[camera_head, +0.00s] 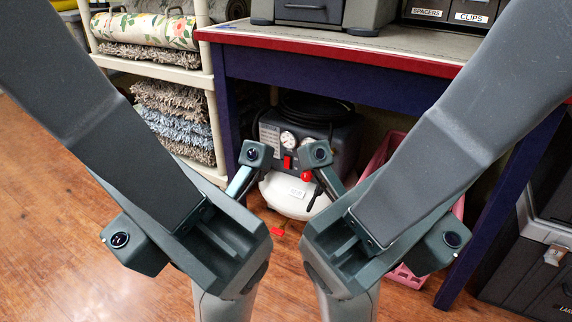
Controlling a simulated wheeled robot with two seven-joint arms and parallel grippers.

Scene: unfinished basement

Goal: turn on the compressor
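The compressor (340,141) stands on the floor under the workbench, in the middle of the view. It has a dark body, two round white gauges and a white lower tank (283,199). A red switch (287,162) and a round red knob (306,177) are on its front. A small red part (277,232) is low at its front. My two arms come in from the upper corners and cover parts of the compressor's sides and bottom. No fingers of either gripper can be made out. Whether the compressor is running cannot be seen.
The workbench (383,89) with a red edge and blue legs stands over the compressor. A pink crate (403,274) is to its right. Dark cases (533,268) stand at the far right. A cream shelf (152,70) with rolled rugs is at the left. Wooden floor is clear at lower left.

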